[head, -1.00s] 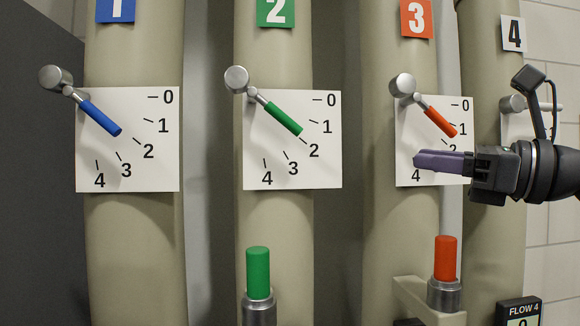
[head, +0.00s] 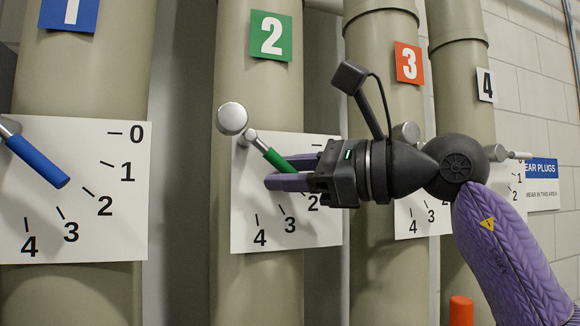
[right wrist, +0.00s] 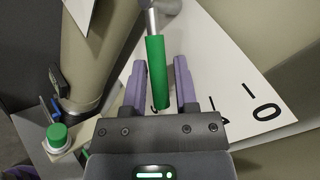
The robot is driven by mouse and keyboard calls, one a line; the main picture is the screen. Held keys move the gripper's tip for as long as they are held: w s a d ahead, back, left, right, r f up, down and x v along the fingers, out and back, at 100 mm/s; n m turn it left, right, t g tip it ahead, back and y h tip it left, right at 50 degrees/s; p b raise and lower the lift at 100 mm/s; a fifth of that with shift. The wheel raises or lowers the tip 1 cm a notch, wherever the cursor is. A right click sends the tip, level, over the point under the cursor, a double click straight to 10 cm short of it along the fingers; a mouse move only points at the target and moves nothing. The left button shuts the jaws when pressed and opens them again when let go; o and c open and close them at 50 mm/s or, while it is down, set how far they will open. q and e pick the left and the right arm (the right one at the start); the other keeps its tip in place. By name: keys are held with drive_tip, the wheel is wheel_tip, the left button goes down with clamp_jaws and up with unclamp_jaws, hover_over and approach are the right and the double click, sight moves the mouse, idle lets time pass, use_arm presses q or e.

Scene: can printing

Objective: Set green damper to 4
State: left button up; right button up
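The green damper lever (head: 276,159) sits on the pipe with the green "2" sign (head: 271,36). It slants down to the right across its white dial plate (head: 255,215), roughly toward the 2 mark. My right gripper (head: 278,171) comes in from the right at this lever, and its purple fingers cover part of the handle and dial. In the right wrist view the green handle (right wrist: 157,72) lies between the two fingers, with a gap on each side, so the gripper is open around it. My left gripper is not in view.
The blue lever (head: 38,162) is on pipe 1 to the left. Pipe 3 with its orange sign (head: 409,63) stands behind my right gripper. A green-capped post (right wrist: 57,133) shows in the right wrist view, and an orange-red cap (head: 461,310) at the head view's bottom.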

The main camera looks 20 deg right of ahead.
drive_tip(key=shift+s, duration=0.15)
clamp_jaws()
drive_tip(key=shift+r, duration=0.15)
idle(1.0)
